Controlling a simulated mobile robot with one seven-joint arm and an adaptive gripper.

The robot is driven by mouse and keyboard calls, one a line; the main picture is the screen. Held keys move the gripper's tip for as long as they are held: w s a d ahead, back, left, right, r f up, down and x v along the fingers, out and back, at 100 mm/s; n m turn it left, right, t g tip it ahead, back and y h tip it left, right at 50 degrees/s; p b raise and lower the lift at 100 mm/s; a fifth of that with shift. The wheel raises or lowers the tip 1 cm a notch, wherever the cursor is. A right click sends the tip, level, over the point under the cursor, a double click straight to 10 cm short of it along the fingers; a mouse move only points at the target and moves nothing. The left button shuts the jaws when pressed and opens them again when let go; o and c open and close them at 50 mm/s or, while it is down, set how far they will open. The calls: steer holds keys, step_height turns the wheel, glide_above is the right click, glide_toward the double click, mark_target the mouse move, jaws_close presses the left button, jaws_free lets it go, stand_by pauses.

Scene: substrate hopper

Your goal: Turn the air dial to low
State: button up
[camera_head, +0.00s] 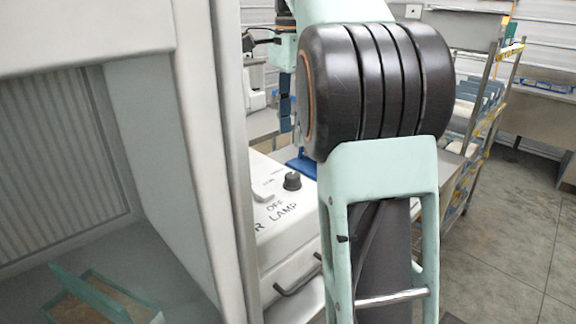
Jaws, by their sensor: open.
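A black round dial (292,181) stands on the sloped top of a white control panel (290,238). A light rocker-like switch (262,192) is to its left. Small print near the dial is too faint to read surely. "OFF" and "LAMP" are printed below the switch, and a letter "R" shows left of "LAMP". The rest of that word is hidden by the cabinet post, so I cannot tell whether this dial is the air dial. Its pointer setting is unclear. My arm stands in front of the panel's right side. My gripper cannot be made out behind it.
A pale cabinet post (228,160) borders the panel on the left. A tray-like box (95,295) lies inside the cabinet. A dark handle (298,278) is on the panel's front. A shelf rack (485,110) with blue bins stands at right. The floor at right is clear.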

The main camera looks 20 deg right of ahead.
mark_target(293, 175)
step_height(293, 175, down, 10)
steer(key=b, duration=0.3)
steer(key=shift+s+f, duration=0.1)
steer(key=shift+s, duration=0.05)
steer(key=shift+c, duration=0.5)
steer(key=c, duration=1.1)
